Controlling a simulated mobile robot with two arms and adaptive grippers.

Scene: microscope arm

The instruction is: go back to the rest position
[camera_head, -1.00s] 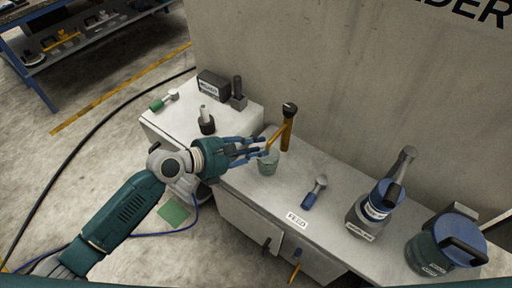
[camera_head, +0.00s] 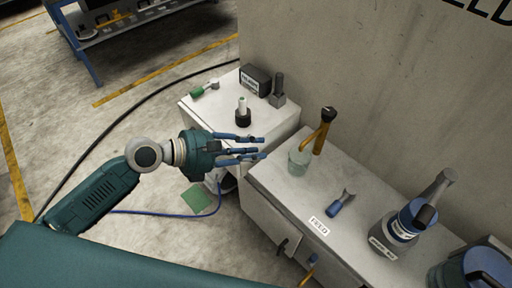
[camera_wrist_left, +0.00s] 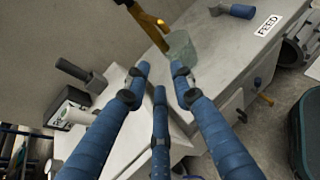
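My left gripper (camera_head: 262,147) is open and empty in the head view, its blue fingers spread and pointing right. It is in front of the white cabinets, left of a clear greenish beaker (camera_head: 299,161) and apart from it. The left wrist view shows the three fingers (camera_wrist_left: 160,76) with nothing between them and the beaker (camera_wrist_left: 181,48) beyond the tips. A yellow-brown tool with a black end (camera_head: 324,132) is at the beaker, upright and slightly tilted; whether it stands in or behind it is unclear. My right gripper is not in view.
The cabinet top (camera_head: 345,175) also holds a blue-handled scoop (camera_head: 338,205), a FEED label (camera_head: 318,226) and a grey-blue bottle (camera_head: 391,234). The left cabinet holds a dark labelled box (camera_head: 255,79) and a black holder (camera_head: 243,117). A cable crosses the floor.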

